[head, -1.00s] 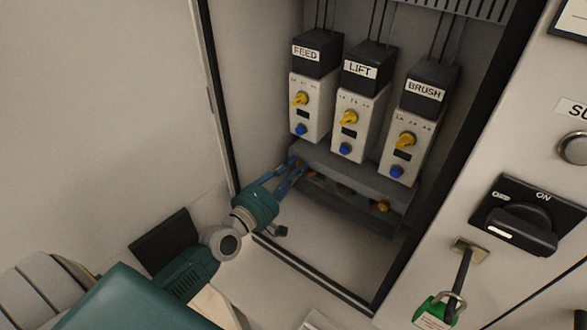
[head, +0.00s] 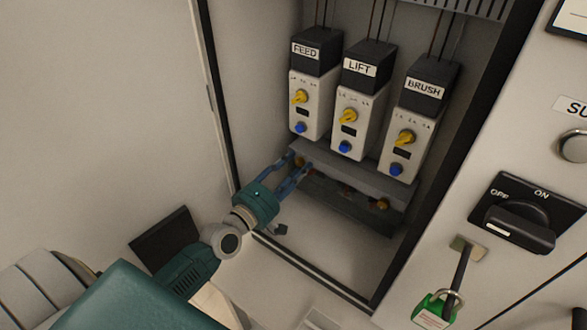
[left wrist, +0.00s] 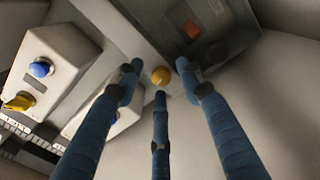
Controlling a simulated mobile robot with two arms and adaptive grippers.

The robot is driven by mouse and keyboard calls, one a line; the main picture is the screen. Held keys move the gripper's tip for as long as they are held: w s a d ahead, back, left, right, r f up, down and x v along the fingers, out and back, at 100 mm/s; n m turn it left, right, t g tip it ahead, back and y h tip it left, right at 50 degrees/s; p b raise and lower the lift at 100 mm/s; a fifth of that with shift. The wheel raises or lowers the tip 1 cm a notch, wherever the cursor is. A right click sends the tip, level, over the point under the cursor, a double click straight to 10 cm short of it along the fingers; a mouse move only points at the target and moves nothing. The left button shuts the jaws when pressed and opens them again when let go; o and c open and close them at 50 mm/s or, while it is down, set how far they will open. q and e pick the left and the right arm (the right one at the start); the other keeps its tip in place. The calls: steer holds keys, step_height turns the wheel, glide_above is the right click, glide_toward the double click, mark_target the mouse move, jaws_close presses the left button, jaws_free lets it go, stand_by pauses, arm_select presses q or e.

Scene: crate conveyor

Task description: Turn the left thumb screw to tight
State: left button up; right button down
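The left thumb screw, a small round brass-yellow knob (left wrist: 161,75), shows between my fingers in the left wrist view. In the head view it (head: 299,162) sits at the left end of the grey bar, partly hidden by my fingers. My left gripper (head: 299,163) reaches in from the lower left. Its blue fingers are spread around the knob, with visible gaps on both sides in the left wrist view (left wrist: 158,78); I see no clear contact. The right thumb screw (head: 382,204) is at the bar's right end. My right gripper is not in view.
Three modules, FEED (head: 312,105), LIFT (head: 357,120) and BRUSH (head: 408,135), stand above the bar (head: 350,178). Each has a yellow dial and a blue button. An ON/OFF switch (head: 520,225) and green padlock (head: 436,309) are on the right panel. The cabinet floor is clear.

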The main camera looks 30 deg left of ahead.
arm_select(q)
steer(key=shift+s+a+f, duration=0.1)
steer(key=shift+s+a, duration=0.05)
steer(key=shift+s, duration=0.4)
steer(key=s+a, duration=0.1)
steer(key=s, duration=0.9)
steer(key=shift+s+a, duration=0.15)
steer(key=shift+s, duration=0.25)
